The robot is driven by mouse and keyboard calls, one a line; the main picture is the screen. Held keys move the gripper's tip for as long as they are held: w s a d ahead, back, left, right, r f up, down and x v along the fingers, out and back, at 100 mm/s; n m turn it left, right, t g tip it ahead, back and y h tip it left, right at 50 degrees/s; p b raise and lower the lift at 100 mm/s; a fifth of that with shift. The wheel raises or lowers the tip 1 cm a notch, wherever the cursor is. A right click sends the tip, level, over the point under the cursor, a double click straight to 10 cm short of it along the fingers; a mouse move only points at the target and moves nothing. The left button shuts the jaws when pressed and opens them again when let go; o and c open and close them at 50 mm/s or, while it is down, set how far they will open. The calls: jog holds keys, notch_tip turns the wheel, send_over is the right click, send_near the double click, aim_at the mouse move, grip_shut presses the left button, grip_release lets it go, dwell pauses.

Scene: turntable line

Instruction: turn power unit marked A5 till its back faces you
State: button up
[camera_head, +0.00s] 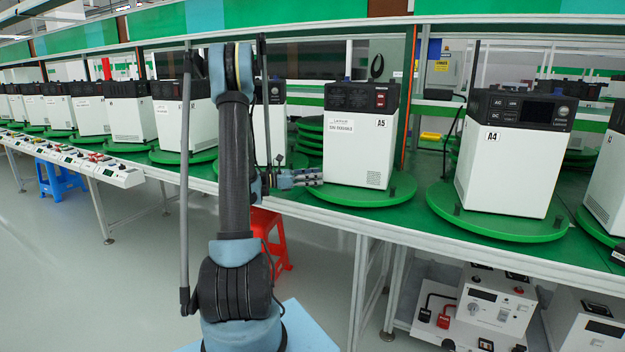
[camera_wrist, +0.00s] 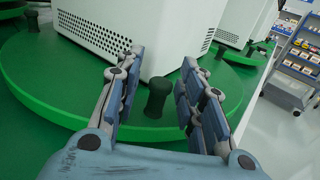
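The power unit marked A5 (camera_head: 358,150) is a white box with a dark top on a round green turntable (camera_head: 400,188). The side toward me shows a red switch, a paper label, the A5 tag and a small vent low at right. My gripper (camera_head: 318,177) is at the left edge of that turntable, beside the unit's lower left. In the wrist view, my gripper (camera_wrist: 155,92) is open, its fingers either side of a dark upright peg (camera_wrist: 158,97) on the turntable rim (camera_wrist: 60,108). The unit's perforated white casing (camera_wrist: 150,35) stands just beyond. No finger clearly touches the peg.
Unit A4 (camera_head: 508,165) stands on its own turntable (camera_head: 475,222) to the right. More units (camera_head: 128,112) line the bench to the left. A red stool (camera_head: 270,238) is below the bench edge. A green shelf (camera_head: 300,15) runs above the units.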

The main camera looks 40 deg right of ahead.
grip_shut()
jog(key=shift+w+d, duration=0.15)
jog(key=shift+w, duration=0.55)
jog(key=shift+w+d, duration=0.15)
jog(key=shift+w, duration=0.55)
jog(key=shift+o, duration=0.8)
grip_release()
jog(key=v, duration=1.2)
